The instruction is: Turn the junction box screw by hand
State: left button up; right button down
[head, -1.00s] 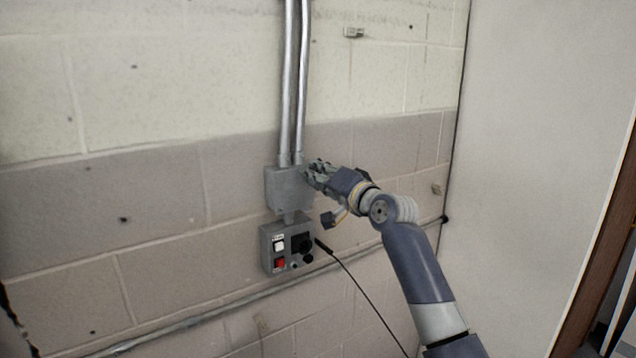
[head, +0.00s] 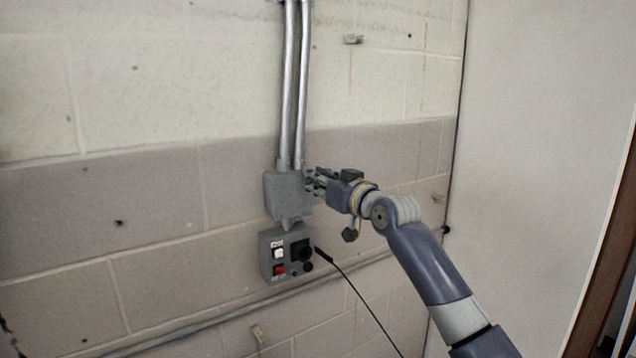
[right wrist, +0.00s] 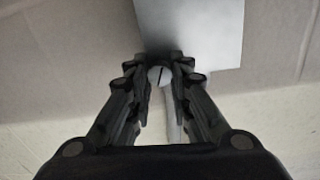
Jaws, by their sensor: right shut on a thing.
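The grey junction box (head: 287,193) is fixed to the wall below two metal conduits. It also shows at the top of the right wrist view (right wrist: 205,28). A round slotted screw (right wrist: 159,75) shows between my fingertips in the right wrist view, with its slot nearly upright. My right gripper (head: 311,182) is at the right side of the box. In the right wrist view my right gripper (right wrist: 160,78) is shut on the screw. In the head view the fingers hide the screw. My left gripper is not in view.
Below the box is a grey control panel (head: 268,256) with a white switch, a red switch and black knobs. Two conduits (head: 294,90) rise above the box. A horizontal pipe (head: 215,318) runs along the lower wall.

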jog(key=shift+f+n, duration=0.2)
jog(key=shift+n, duration=0.4)
jog(key=c, duration=1.4)
grip_release()
jog(key=shift+r, duration=0.1)
jog(key=v, duration=1.2)
jog(key=shift+w, duration=0.1)
